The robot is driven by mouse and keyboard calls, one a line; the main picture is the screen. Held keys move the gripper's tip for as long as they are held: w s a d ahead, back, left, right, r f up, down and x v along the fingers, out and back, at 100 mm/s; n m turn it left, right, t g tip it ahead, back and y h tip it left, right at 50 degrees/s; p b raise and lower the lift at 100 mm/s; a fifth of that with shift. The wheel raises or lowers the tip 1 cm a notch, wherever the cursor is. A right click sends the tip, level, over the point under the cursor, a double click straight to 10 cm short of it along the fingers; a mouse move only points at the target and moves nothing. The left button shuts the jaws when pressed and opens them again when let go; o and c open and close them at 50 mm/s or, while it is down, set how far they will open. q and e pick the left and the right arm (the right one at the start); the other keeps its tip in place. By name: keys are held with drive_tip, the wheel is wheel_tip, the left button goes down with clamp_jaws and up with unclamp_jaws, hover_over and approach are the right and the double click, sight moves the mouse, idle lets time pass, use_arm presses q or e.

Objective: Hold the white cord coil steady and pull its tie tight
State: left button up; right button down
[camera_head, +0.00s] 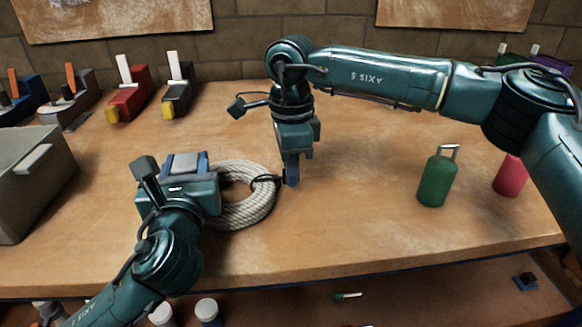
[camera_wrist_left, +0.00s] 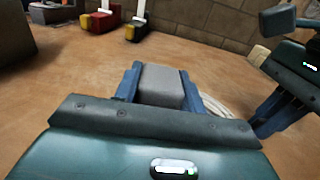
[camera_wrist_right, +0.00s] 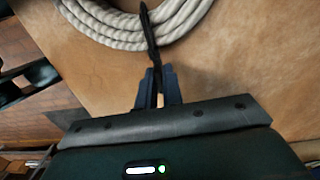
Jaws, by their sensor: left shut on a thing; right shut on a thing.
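The white cord coil (camera_head: 250,212) lies flat on the wooden bench, its left part hidden by my left gripper (camera_head: 186,160). That gripper is shut on a grey block (camera_wrist_left: 163,85) with its blue fingers on both sides; I cannot tell whether the block touches the coil. A black tie (camera_head: 266,179) goes around the coil's right side. My right gripper (camera_head: 291,182) is shut on the tie's free end, just right of the coil. In the right wrist view the tie (camera_wrist_right: 149,30) crosses the coil (camera_wrist_right: 110,30) and runs straight to the fingertips.
A grey bin (camera_head: 32,180) stands at the left. Several colored clamp-like tools, including a red one (camera_head: 130,93), line the back left. A green bottle (camera_head: 437,181) and a red one (camera_head: 510,177) stand at the right. The front middle of the bench is clear.

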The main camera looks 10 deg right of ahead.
drive_tip(key=shift+d, duration=2.55)
drive_tip(key=c, duration=1.5)
unclamp_jaws()
drive_tip(key=shift+r, duration=0.1)
wheel_tip(320, 180, up, 12)
drive_tip(key=shift+f, duration=0.1)
